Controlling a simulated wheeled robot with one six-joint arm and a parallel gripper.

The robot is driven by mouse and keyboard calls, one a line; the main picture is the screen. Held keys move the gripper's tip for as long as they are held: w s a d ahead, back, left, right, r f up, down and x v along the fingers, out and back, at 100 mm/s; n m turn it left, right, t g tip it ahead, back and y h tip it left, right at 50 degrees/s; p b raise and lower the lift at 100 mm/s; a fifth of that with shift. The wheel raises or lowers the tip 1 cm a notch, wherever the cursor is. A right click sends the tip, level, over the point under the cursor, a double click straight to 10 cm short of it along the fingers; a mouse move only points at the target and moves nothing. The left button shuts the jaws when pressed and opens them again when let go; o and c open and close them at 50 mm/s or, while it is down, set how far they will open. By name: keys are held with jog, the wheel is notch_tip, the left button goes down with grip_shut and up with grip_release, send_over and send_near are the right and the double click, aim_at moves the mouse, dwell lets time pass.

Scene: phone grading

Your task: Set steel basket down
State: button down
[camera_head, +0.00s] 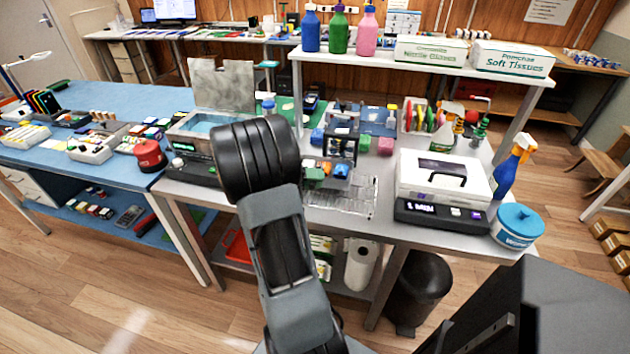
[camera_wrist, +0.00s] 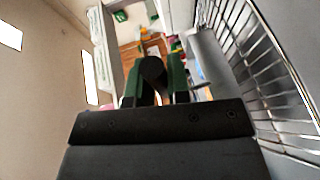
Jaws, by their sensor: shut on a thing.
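The steel basket (camera_wrist: 268,78) shows in the wrist view as a shiny wire grid close along the right side; only part of it is in frame. My gripper (camera_wrist: 155,85) has dark green fingers shut around a dark rounded piece, which appears to be the basket's handle. The join between handle and wire is not clear. In the head view my arm's dark elbow hides the area behind it, and I cannot make out the gripper or basket there with certainty.
An open-lidded cleaner with a blue bath (camera_head: 208,122) stands left of my arm. A clear tray (camera_head: 350,205) lies at the grey table's front. Coloured blocks, a white-lidded machine (camera_head: 445,175), a blue spray bottle (camera_head: 510,168) and a blue-lidded tub (camera_head: 517,225) crowd the table.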

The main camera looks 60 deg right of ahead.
jog(key=shift+f, duration=0.35)
jog(key=shift+f, duration=0.15)
jog(key=c, duration=1.1)
grip_release()
